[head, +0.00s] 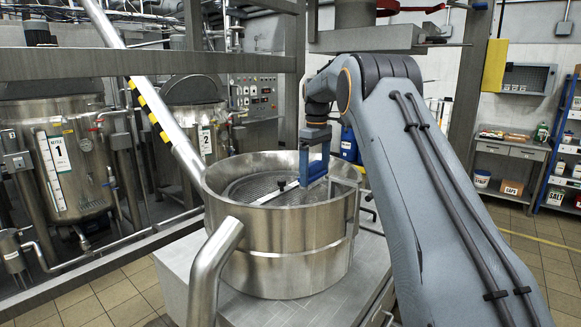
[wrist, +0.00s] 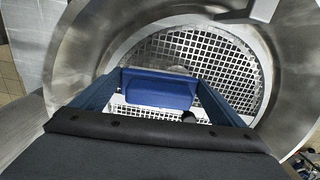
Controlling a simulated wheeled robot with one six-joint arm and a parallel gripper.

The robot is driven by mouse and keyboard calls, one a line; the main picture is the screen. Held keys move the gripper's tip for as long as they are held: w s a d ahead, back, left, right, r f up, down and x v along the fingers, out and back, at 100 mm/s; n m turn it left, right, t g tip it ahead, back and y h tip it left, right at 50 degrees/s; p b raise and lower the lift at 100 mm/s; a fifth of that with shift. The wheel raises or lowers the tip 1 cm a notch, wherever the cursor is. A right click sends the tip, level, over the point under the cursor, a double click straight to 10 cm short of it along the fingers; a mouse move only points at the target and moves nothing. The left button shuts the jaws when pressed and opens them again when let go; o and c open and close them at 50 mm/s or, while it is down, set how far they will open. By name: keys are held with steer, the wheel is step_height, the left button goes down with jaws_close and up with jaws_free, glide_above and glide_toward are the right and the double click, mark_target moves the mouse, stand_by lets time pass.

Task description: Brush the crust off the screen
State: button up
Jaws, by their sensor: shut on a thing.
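The round mesh screen (wrist: 215,60) lies inside an open steel drum (head: 280,240). The screen also shows through the drum's mouth in the head view (head: 245,188). My gripper (head: 313,170) reaches down into the drum from the right. In the wrist view its blue fingers (wrist: 160,84) are shut on a blue block (wrist: 160,95), apparently the brush's body. A pale strip with a dark knob shows beside it over the screen. The bristles are hidden, and I cannot tell whether they touch the mesh. I cannot make out any crust clearly.
A steel pipe (head: 212,270) rises in front of the drum. A slanted tube with yellow marks (head: 150,110) passes behind its left rim. Jacketed vessels (head: 62,160) stand at the left. A bench (head: 510,152) and blue shelf rack (head: 567,150) stand at the right.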

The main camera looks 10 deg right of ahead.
steer(key=shift+s+r, duration=0.15)
steer(key=shift+r, duration=0.4)
steer(key=shift+d+r, duration=0.15)
steer(key=shift+r, duration=2.3)
steer(key=shift+r, duration=0.1)
